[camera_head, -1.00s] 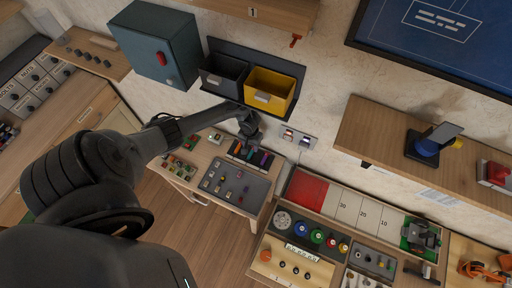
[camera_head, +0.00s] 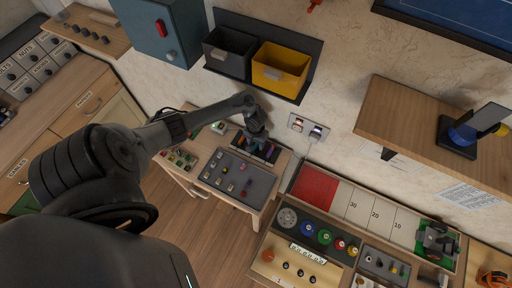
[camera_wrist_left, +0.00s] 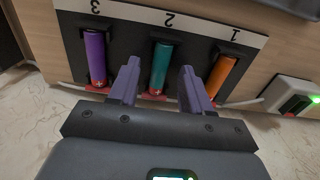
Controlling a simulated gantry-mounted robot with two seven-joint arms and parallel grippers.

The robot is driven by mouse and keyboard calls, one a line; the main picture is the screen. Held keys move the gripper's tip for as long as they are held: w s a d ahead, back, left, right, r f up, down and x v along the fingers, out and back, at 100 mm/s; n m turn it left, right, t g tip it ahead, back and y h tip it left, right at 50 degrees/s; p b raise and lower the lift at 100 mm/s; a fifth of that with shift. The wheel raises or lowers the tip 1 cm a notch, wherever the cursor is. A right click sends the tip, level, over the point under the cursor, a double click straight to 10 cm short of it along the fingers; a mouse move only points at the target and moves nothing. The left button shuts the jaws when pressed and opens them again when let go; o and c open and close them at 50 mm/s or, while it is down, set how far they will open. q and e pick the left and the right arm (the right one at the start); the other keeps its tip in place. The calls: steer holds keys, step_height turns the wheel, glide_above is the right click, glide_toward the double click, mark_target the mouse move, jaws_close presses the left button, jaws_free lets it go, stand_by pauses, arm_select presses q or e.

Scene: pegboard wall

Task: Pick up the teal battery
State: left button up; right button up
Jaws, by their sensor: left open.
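My left gripper (camera_wrist_left: 158,82) is open, with one purple-grey finger on each side of the battery's near end. I cannot tell whether the fingers touch it. A purple battery (camera_wrist_left: 96,57) is in slot 3 and an orange battery (camera_wrist_left: 221,74) in slot 1. In the head view my left gripper (camera_head: 258,141) is over the holder at the back of the small table; the teal battery is hard to make out there. My right gripper is not in view.
A grey mat (camera_head: 238,180) with small parts lies in front of the holder. A yellow bin (camera_head: 281,68) and a dark bin (camera_head: 227,52) hang on the wall above.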

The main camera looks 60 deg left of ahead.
arm_select(q)
jaws_close()
stand_by(0.3)
stand_by(0.3)
